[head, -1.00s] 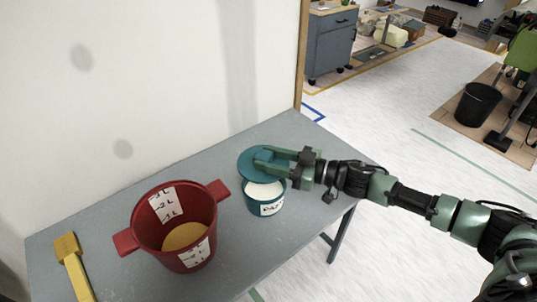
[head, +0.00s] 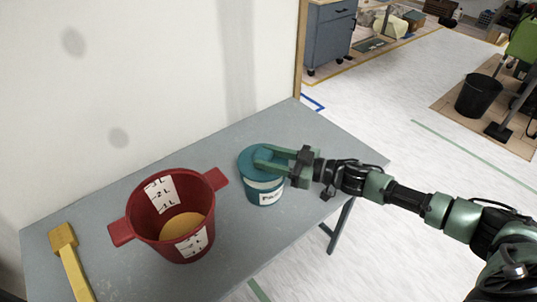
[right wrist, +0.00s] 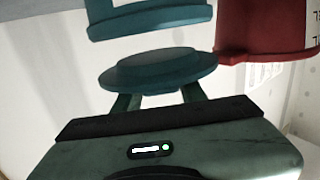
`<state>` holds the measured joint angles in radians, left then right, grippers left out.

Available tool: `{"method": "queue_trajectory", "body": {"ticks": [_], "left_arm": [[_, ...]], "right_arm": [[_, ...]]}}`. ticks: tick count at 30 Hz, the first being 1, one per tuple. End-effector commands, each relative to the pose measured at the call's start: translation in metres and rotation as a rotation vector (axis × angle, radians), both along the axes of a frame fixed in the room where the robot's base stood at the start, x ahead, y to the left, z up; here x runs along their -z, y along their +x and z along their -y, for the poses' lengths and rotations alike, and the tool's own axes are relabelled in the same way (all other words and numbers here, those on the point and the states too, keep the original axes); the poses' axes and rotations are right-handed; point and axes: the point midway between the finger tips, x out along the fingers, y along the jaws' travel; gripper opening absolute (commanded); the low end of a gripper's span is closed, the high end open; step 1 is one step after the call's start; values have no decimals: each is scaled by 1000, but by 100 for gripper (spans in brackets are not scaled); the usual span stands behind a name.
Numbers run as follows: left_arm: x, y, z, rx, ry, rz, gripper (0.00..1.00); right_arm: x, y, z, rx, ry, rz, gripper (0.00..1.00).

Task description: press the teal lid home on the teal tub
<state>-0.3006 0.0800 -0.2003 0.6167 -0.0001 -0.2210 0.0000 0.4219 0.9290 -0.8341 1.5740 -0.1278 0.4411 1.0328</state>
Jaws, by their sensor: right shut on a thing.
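The teal lid (head: 251,156) is a flat disc above the teal tub (head: 252,192), hiding most of its opening in the head view. My right gripper (head: 262,160) is shut on the lid at its right side. In the right wrist view the lid (right wrist: 160,70) sits between the fingertips, and a gap shows between it and the tub's rim (right wrist: 150,24); they look apart. The tub stands upright on the table with a white label on its front. My left gripper is not in view.
A red two-handled bucket (head: 150,222) with yellowish contents stands left of the tub on the grey table (head: 110,190). A yellow tool (head: 68,255) lies at the table's left end. The wall (head: 150,80) runs behind. The table is clear right of the tub.

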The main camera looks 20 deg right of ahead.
Motion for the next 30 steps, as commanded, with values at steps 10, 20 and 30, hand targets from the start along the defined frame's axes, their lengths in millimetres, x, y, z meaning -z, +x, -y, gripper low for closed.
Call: {"method": "queue_trajectory", "body": {"ticks": [10, 20, 30], "left_arm": [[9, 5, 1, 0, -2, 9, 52], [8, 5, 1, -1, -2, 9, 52], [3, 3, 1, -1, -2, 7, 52]], "right_arm": [[14, 0, 0, -1, 1, 1, 1], [14, 0, 0, 0, 1, 1, 1], [13, 0, 0, 0, 1, -1, 1]]}}
